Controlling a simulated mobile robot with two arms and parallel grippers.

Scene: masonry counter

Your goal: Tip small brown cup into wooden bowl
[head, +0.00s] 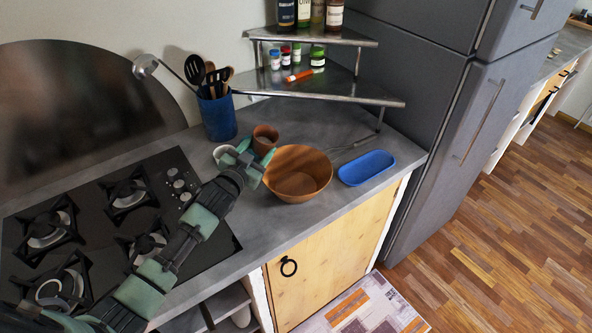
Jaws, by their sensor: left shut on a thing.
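The small brown cup (266,133) is behind and a little left of the wooden bowl (313,179), and looks about upright. My left gripper (257,151) reaches it from the front left and is shut on it. The gripper covers the lower part of the cup, so I cannot tell whether its base touches the counter. The wooden bowl stands on the grey counter, its inside looking empty, just right of my left gripper. My right gripper is out of view.
A white cup (222,152) sits close left of my gripper. A blue utensil holder (217,120) stands behind it. A blue tray (367,168) lies right of the bowl. A metal corner shelf (330,92) overhangs the back. The stove (165,200) is at left.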

